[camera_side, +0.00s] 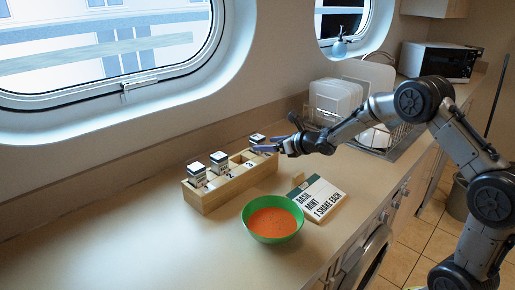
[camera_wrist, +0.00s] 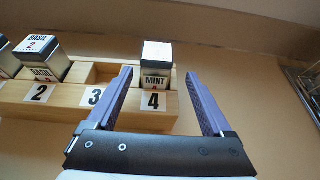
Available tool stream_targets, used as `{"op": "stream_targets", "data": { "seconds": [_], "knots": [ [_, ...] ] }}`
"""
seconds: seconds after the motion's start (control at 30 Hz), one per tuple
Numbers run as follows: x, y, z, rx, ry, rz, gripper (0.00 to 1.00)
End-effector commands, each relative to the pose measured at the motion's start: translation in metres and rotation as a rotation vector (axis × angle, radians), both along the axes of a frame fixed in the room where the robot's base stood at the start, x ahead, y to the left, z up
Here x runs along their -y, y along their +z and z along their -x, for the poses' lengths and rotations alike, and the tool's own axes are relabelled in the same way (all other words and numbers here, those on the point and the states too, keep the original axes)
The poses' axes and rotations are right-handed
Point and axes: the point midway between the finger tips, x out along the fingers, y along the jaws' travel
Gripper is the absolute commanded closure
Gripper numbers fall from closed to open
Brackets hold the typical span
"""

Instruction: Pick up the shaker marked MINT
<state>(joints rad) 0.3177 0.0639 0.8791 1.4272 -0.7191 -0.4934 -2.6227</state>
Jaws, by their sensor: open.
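The MINT shaker (camera_wrist: 156,66) stands upright in the slot marked 4 of the wooden rack (camera_wrist: 65,111), with its label facing my wrist camera. In the side view the shaker (camera_side: 257,139) shows at the far end of the rack (camera_side: 228,190), partly hidden by my gripper. My gripper (camera_side: 268,149) is open and empty in front of it. In the wrist view my gripper's fingers (camera_wrist: 160,85) point toward the shaker, one on each side of it in the picture. I cannot tell whether they are around it or still short of it.
BASIL shakers (camera_wrist: 42,60) stand in the rack's other slots; slot 3 is empty. A green bowl of orange contents (camera_side: 245,224) and a recipe card reading "BASIL MINT 1 SHAKE EACH" (camera_side: 318,197) are in front. A dish rack (camera_side: 375,138) stands behind my arm. The left counter is clear.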

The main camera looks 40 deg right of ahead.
Motion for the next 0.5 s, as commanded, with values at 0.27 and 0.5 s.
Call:
{"op": "stream_targets", "data": {
  "seconds": [0.27, 0.5],
  "knots": [
    [-0.002, -0.013, -0.032, 0.000, 0.001, -0.001, 0.15],
    [-0.003, -0.016, -0.043, 0.000, 0.001, -0.001, 0.15]
  ]
}}
